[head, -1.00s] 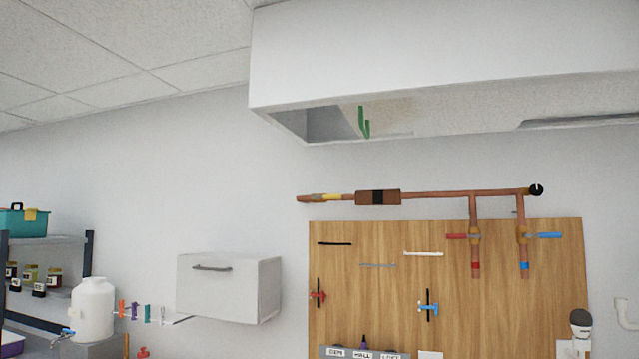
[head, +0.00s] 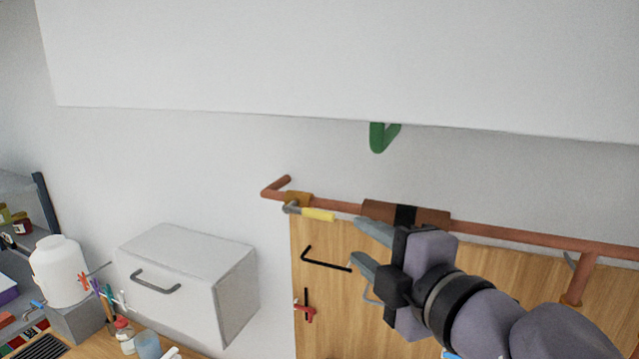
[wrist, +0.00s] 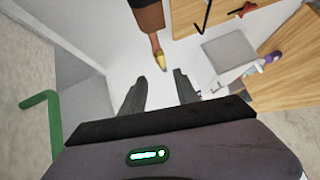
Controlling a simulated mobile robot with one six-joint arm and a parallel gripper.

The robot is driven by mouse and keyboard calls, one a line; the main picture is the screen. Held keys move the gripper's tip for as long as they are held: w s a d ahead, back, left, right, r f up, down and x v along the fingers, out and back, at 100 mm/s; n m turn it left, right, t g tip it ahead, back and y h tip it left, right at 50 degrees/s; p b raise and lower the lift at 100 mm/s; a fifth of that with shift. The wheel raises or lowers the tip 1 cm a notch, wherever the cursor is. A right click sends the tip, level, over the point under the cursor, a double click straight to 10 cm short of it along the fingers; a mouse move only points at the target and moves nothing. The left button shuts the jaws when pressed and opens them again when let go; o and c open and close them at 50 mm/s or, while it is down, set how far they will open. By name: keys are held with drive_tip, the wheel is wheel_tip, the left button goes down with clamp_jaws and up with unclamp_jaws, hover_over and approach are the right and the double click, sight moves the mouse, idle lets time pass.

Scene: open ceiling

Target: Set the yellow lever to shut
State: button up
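The yellow lever (head: 318,215) is on the copper pipe, near its left end, on a brass valve body (head: 298,199). Its yellow grip points right, roughly along the pipe and slightly below it in the picture. In the wrist view the yellow grip (wrist: 160,61) shows just beyond the fingertips. My gripper (head: 357,241) is open and empty, to the right of the lever and slightly lower in the head view, apart from it. It also shows in the wrist view (wrist: 160,77), with a clear gap between its fingers.
A brown block with a black band (head: 380,212) sits on the pipe close to my fingers. A black hook (head: 325,260) is on the wooden board below. A green hooked piece (head: 379,138) hangs from the white hood (head: 330,60) above. A white cabinet (head: 215,285) is at left.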

sight(321, 217)
drive_tip(key=b+x, duration=0.1)
drive_tip(key=x, duration=0.7)
drive_tip(key=b+x, duration=0.2)
drive_tip(key=x, duration=0.6)
drive_tip(key=shift+s+f, duration=0.1)
drive_tip(key=shift+f, duration=0.15)
drive_tip(key=shift+s, duration=0.2)
drive_tip(key=shift+r, duration=0.1)
clamp_jaws()
